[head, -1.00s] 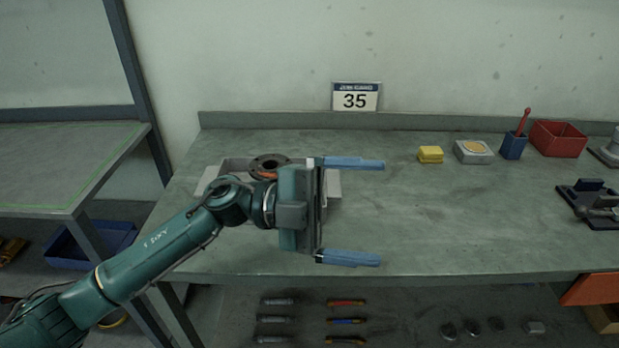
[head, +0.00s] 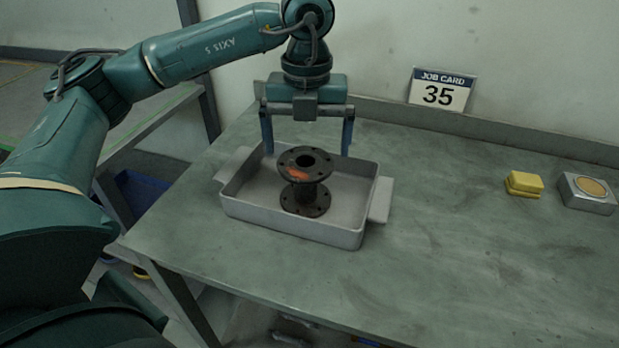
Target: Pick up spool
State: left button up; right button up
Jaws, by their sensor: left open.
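The spool (head: 304,181) is a dark, rusty flanged pipe piece with an orange mark. It stands upright in a shallow grey tray (head: 290,232) on the bench. My left gripper (head: 308,150) is open and points down, over the back part of the tray. Its two blue fingers are spread wider than the spool's top flange, one to each side in the picture. The fingers look behind the spool, and no contact shows. My right gripper is not in view.
A job card sign reading 35 (head: 441,90) stands at the bench's back edge. Yellow blocks (head: 524,184) and a grey block with a tan disc (head: 588,192) sit at the right. The bench (head: 440,260) between tray and blocks is clear.

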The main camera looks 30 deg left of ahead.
aim_at(307, 160)
pick_arm(q)
notch_tip(307, 160, down, 4)
jog(key=shift+r, duration=0.2)
jog(key=shift+s+a+f, duration=0.1)
jog(key=shift+f, duration=1.3)
jog(key=shift+s+f, duration=0.1)
jog(key=shift+f, duration=1.25)
jog(key=shift+c, duration=0.2)
jog(key=c, duration=1.6)
jog(key=shift+r, duration=0.2)
jog(key=shift+c, duration=0.4)
